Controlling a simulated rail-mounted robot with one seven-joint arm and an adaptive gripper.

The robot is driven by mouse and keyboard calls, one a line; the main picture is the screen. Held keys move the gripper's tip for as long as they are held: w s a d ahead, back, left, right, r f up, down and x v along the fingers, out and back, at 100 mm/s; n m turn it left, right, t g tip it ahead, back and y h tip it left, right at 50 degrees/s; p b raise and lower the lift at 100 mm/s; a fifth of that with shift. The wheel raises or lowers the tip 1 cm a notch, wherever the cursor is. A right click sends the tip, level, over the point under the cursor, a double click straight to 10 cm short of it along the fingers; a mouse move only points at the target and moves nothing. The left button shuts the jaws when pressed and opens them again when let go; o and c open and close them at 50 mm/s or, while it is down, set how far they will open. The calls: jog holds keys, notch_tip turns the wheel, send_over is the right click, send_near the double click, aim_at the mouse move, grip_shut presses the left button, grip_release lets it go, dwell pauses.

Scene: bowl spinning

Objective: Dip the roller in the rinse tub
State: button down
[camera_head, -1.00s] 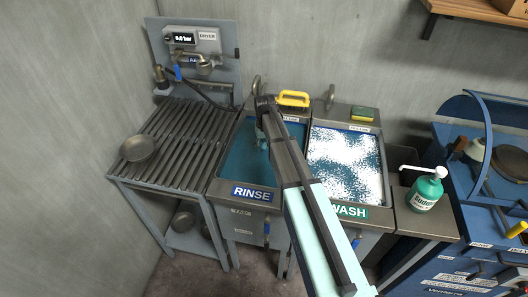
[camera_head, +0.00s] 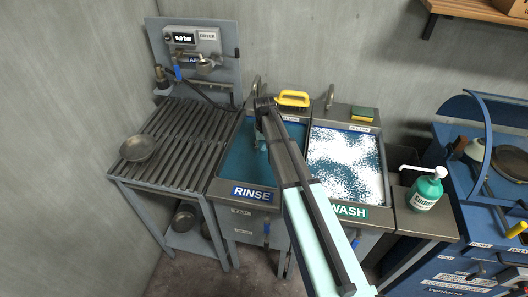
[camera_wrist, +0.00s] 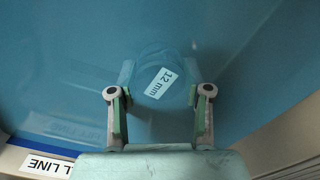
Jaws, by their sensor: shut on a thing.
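The rinse tub (camera_head: 238,160) is the left of two tubs and holds blue water, with a RINSE label on its front. My gripper (camera_head: 262,142) points down into this tub, partly hidden behind my arm. In the wrist view my gripper (camera_wrist: 160,100) has its two fingers on either side of the roller (camera_wrist: 160,84).
The wash tub (camera_head: 345,165), with white foam, adjoins on the right. A yellow-handled brush (camera_head: 292,98) and a sponge (camera_head: 362,114) lie on the back ledge. A slatted rack (camera_head: 175,140) with a bowl (camera_head: 138,148) stands left; a soap bottle (camera_head: 426,190) stands right.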

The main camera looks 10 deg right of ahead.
aim_at(264, 148)
jog(key=shift+w+d, duration=0.15)
jog(key=shift+w, duration=0.3)
jog(key=shift+s, duration=0.1)
jog(key=shift+s+a, duration=0.2)
jog(key=shift+s, duration=0.25)
jog(key=shift+r, duration=0.1)
notch_tip(264, 148, up, 15)
jog(key=p, duration=0.7)
jog(key=shift+f+p, duration=0.2)
jog(key=shift+p, duration=0.1)
dwell(0.7)
dwell(1.0)
